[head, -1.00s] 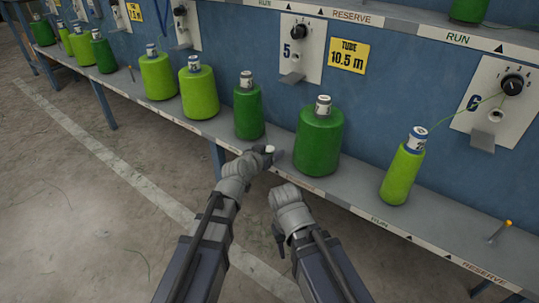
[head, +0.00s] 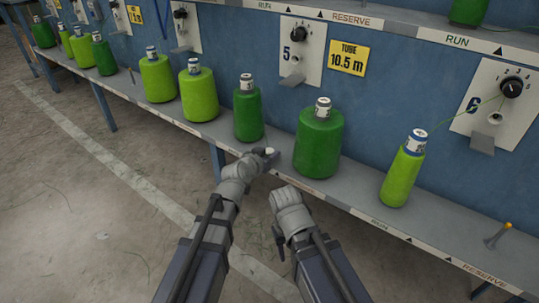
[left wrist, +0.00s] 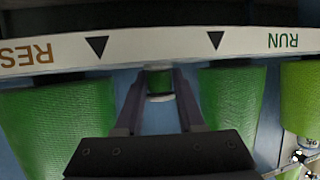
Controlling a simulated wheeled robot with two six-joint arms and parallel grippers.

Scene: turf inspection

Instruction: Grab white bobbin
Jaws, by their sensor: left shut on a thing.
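My left gripper (head: 265,156) is at the front edge of the lower shelf, in front of the gap between two dark green cones. In the left wrist view, its fingers (left wrist: 158,92) are closed on a small bobbin (left wrist: 160,83) with pale ends and a green middle. In the head view only a small white bit of the bobbin (head: 269,151) shows at the fingertips. I cannot tell whether it touches the shelf. My right gripper (head: 283,238) hangs beside it, in front of the shelf edge; its jaws are not clear.
A large dark green cone (head: 319,143) and a smaller one (head: 248,113) stand close behind my left gripper. A light green cone (head: 402,178) stands tilted to the right. The shelf (head: 365,203) has a labelled front edge. An orange-topped peg (head: 498,234) stands far right.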

